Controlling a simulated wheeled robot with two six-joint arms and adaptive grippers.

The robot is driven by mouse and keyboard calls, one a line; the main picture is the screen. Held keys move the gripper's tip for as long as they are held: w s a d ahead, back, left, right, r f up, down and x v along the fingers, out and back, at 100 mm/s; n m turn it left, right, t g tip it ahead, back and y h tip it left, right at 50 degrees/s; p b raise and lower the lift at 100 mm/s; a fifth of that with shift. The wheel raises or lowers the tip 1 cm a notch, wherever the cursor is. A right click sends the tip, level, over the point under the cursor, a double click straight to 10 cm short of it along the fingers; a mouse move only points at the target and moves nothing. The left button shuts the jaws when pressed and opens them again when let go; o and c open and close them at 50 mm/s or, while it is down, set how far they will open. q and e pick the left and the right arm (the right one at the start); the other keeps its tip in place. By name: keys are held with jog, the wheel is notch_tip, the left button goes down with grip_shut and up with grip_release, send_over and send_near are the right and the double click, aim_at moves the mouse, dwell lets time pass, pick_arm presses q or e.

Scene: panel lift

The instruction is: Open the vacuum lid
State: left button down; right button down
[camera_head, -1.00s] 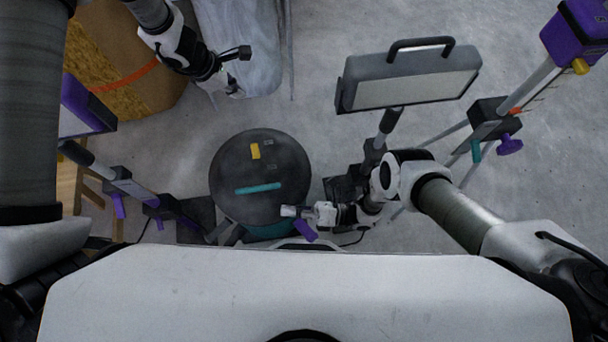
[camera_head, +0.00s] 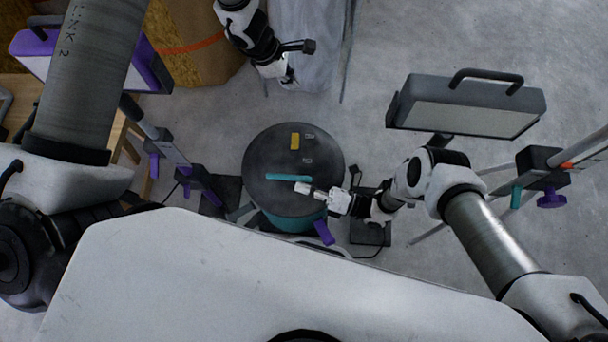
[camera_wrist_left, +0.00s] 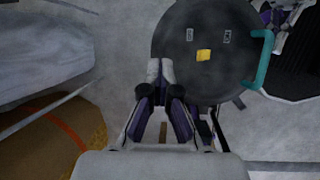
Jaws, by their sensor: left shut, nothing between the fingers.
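The vacuum (camera_head: 292,222) stands on the floor, its round dark lid (camera_head: 265,155) facing up and looking closed. The lid carries a teal handle (camera_head: 287,177) and a yellow patch (camera_head: 295,141). My right gripper (camera_head: 301,188) is over the lid's front part, just below the handle in the picture; its finger gap is too small to tell. My left gripper (camera_head: 287,80) is shut and empty, beyond the lid's far side. In the left wrist view, my left gripper (camera_wrist_left: 164,72) points towards the lid (camera_wrist_left: 185,35), with the handle (camera_wrist_left: 262,60) at its right edge.
A work lamp (camera_head: 465,105) on a stand is to the right, and a purple-framed lamp (camera_head: 150,65) on a stand to the left. A wooden drum (camera_head: 195,50) and a pale wrapped object (camera_head: 310,40) are at the back.

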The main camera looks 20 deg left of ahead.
pick_arm(q)
jog(key=c, duration=1.8)
grip_release()
jog(key=o, duration=0.7)
jog(key=shift+c, duration=0.2)
pick_arm(e)
jog(key=shift+w, duration=0.1)
pick_arm(q)
jog(key=shift+r, duration=0.1)
